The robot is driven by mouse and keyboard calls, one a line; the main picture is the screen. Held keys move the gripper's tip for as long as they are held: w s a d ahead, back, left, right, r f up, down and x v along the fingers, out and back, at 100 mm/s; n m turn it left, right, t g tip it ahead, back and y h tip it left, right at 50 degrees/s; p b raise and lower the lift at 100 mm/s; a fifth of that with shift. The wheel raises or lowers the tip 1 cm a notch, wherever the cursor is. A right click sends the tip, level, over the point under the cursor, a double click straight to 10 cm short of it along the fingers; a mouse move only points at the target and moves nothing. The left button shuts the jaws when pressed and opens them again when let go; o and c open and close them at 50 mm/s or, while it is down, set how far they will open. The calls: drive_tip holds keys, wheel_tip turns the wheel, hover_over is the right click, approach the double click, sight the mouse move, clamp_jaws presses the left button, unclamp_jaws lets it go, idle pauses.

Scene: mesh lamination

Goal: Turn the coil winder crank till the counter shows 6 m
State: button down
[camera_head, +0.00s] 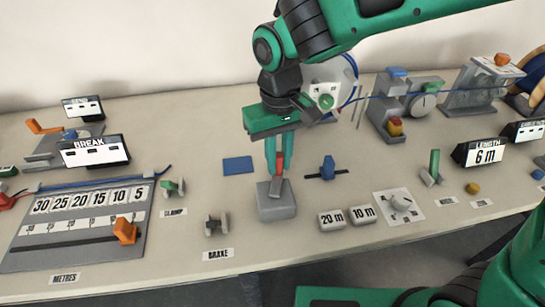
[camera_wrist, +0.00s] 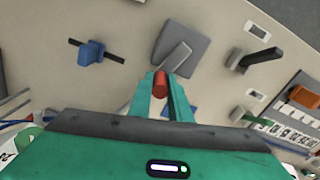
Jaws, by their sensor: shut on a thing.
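The crank has a grey arm and a red upright handle (camera_head: 280,162) on a grey block (camera_head: 277,207). My gripper (camera_head: 279,165) is shut on the red handle from above. In the wrist view, the red handle (camera_wrist: 160,86) sits between the fingertips, and the grey crank arm (camera_wrist: 174,57) slants away up and right over its square block. The length counter (camera_head: 484,152) at the right reads "6 m". A white winder disc (camera_head: 327,99) with a green hub and blue cable stands behind my gripper, which partly hides it.
A board with metre numbers and an orange slider (camera_head: 125,231) lies at the left. The brake (camera_head: 216,225) and clamp (camera_head: 173,188) stand left of the crank block. A blue knob (camera_head: 327,168) and the "20 m" and "10 m" blocks (camera_head: 332,219) are close on its right.

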drive_tip(key=shift+d+m, duration=0.45)
drive_tip(key=shift+m, duration=0.5)
drive_tip(key=shift+d+m, duration=0.45)
drive_tip(key=shift+m, duration=0.5)
drive_tip(key=c, duration=1.6)
unclamp_jaws()
drive_tip(key=shift+c, duration=0.2)
drive_tip(key=shift+s, duration=0.1)
wheel_tip(320, 180, up, 11)
drive_tip(key=shift+f, duration=0.15)
